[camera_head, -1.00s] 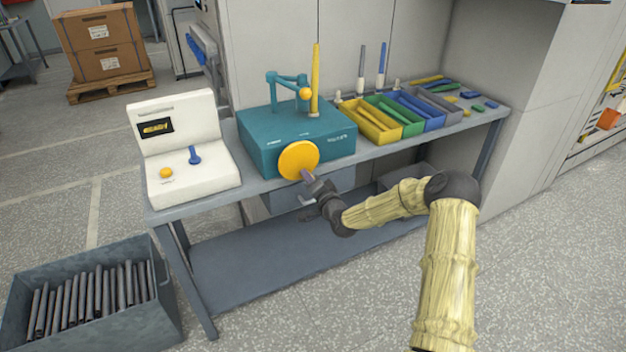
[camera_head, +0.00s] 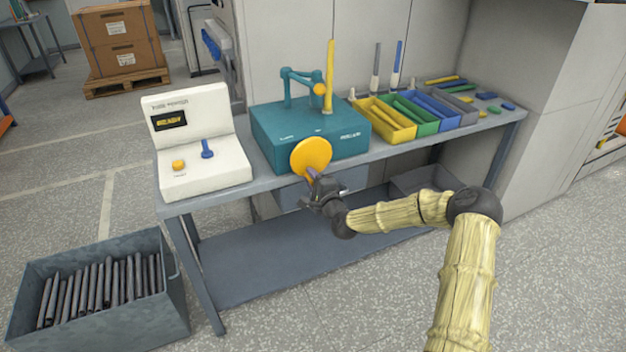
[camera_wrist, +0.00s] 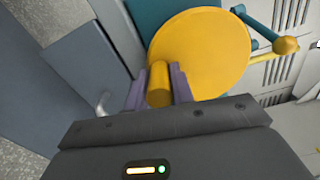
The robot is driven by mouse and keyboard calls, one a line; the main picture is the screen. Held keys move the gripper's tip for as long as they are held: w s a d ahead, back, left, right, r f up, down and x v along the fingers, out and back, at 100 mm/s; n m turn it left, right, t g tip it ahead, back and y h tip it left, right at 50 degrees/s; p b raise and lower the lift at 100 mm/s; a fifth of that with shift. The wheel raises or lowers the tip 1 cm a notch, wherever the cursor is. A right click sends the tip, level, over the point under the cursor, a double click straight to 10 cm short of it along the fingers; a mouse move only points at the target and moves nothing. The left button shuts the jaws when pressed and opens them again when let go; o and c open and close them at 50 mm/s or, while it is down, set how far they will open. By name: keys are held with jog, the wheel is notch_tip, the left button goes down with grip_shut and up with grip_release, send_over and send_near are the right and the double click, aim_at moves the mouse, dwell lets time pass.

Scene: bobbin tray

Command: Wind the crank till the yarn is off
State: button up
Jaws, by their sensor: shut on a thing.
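The crank is an orange disc (camera_head: 311,155) on the front of a teal winder box (camera_head: 290,138). In the wrist view the disc (camera_wrist: 215,45) fills the upper middle, with its short yellow handle (camera_wrist: 159,84) sticking out toward me. My gripper (camera_head: 316,180) is at the lower edge of the disc, its purple fingers on either side of the handle, shut on it; the fingers (camera_wrist: 158,92) hide part of its sides. A tall, thin yellow bobbin (camera_head: 329,80) stands upright on the box, beside a teal jointed arm (camera_head: 301,75) with an orange ball. I cannot make out separate yarn strands.
A white console (camera_head: 200,175) with a lit display, orange button and blue lever stands left on the bench. Yellow (camera_head: 390,128), green, blue and grey trays are at right. A grey crate (camera_head: 180,310) of dark rods is on the floor.

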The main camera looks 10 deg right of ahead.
jog(key=shift+f, duration=0.15)
jog(key=o, duration=1)
jog(key=shift+s, duration=0.1)
jog(key=v, duration=1.7)
jog(key=shift+s, duration=0.1)
